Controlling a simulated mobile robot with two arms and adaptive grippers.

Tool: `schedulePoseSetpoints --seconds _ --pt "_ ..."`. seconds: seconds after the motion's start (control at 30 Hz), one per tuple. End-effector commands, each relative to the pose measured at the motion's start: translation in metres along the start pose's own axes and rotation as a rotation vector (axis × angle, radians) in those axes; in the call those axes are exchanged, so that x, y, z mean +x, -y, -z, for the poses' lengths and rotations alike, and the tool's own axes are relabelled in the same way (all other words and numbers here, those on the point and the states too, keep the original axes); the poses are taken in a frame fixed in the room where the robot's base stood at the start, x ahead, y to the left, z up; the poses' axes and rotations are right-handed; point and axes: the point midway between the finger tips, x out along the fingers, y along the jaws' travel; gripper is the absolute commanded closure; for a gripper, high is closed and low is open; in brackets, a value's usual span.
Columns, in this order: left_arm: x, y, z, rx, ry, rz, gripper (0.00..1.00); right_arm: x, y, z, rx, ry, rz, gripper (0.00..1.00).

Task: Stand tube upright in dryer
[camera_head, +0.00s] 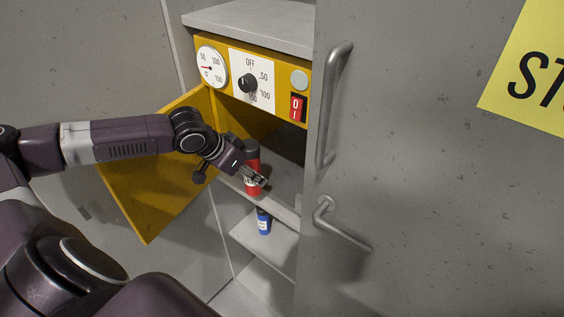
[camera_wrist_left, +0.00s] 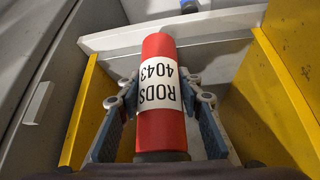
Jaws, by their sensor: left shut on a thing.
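The red tube (camera_head: 251,186) has a dark top end and a white label reading RODS 4043. In the head view it looks roughly upright at the front of the dryer opening. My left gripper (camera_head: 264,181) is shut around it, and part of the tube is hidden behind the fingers. In the left wrist view the tube (camera_wrist_left: 160,125) runs between both fingers of the gripper (camera_wrist_left: 160,100). The dryer (camera_head: 222,84) is yellow with a gauge, knob and red switch. Whether the tube touches the dryer floor I cannot tell. My right gripper is out of view.
The dryer's yellow door (camera_head: 150,205) hangs open at the left, beneath my left arm. A blue bottle (camera_head: 264,222) stands on the shelf below. A grey cabinet door (camera_head: 430,160) with handles closes off the right side.

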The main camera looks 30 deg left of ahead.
Motion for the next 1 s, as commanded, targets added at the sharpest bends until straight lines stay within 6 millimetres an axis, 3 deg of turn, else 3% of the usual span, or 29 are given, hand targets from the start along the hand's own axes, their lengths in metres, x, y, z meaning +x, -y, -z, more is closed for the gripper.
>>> schedulePoseSetpoints --seconds 0.4,0.6,0.73,1.0 --pt "0.036 -0.003 0.065 -0.002 -0.006 -0.005 1.0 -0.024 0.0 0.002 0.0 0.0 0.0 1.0" --pt "0.053 -0.002 0.088 -0.001 -0.003 -0.002 1.0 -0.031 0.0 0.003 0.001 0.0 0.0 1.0" --pt "0.058 -0.001 0.091 0.002 0.001 -0.001 1.0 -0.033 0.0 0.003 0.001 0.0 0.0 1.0" --pt "0.084 -0.001 0.074 0.002 0.001 0.0 1.0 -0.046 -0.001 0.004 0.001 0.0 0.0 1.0"
